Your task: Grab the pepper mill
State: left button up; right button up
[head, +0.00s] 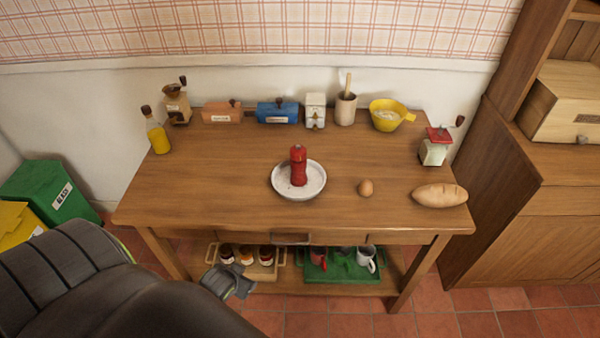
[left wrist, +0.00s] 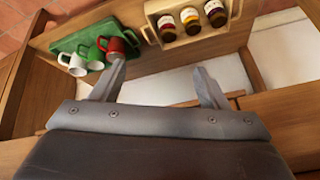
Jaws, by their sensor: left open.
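The red pepper mill (head: 298,167) stands upright on a white plate (head: 313,190) in the middle of the wooden table (head: 220,185). My left gripper (head: 242,291) is low in front of the table's front edge, below and to the left of the mill and well apart from it. In the left wrist view my left gripper (left wrist: 162,88) is open, with nothing between its two fingers. The pepper mill is not in the left wrist view. My right gripper is in neither view.
An egg (head: 366,188) and a bread loaf (head: 439,195) lie right of the plate. A red-topped grinder (head: 434,150) stands beyond the loaf. An oil bottle (head: 157,136) stands at the left. The lower shelf holds a jar tray (head: 262,272) and a green mug tray (head: 343,273).

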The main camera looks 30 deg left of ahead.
pick_arm(q)
jog(key=w+d+r+t, duration=0.1)
jog(key=w+r, duration=0.2)
jog(key=r, duration=0.5)
notch_tip(320, 180, up, 22)
jog(key=t+h+b, duration=0.2)
jog(key=t, duration=0.5)
send_over(294, 164)
jog(key=s, duration=1.3)
jog(key=shift+m, duration=0.3)
jog(key=x, duration=1)
jog(key=shift+w+d, duration=0.25)
jog(key=shift+s+f+x, duration=0.1)
jog(key=shift+f+x, duration=0.05)
jog(key=shift+x, duration=0.95)
jog(key=shift+s+f+x, duration=0.1)
jog(key=shift+f+x, duration=0.05)
jog(key=shift+x, duration=0.9)
jog(key=shift+f+x, duration=0.2)
jog(key=shift+x, duration=0.9)
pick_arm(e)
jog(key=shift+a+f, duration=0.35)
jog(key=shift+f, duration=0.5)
pick_arm(q)
jog(key=c, duration=1.1)
jog(key=shift+r, duration=0.15)
jog(key=shift+c, duration=0.6)
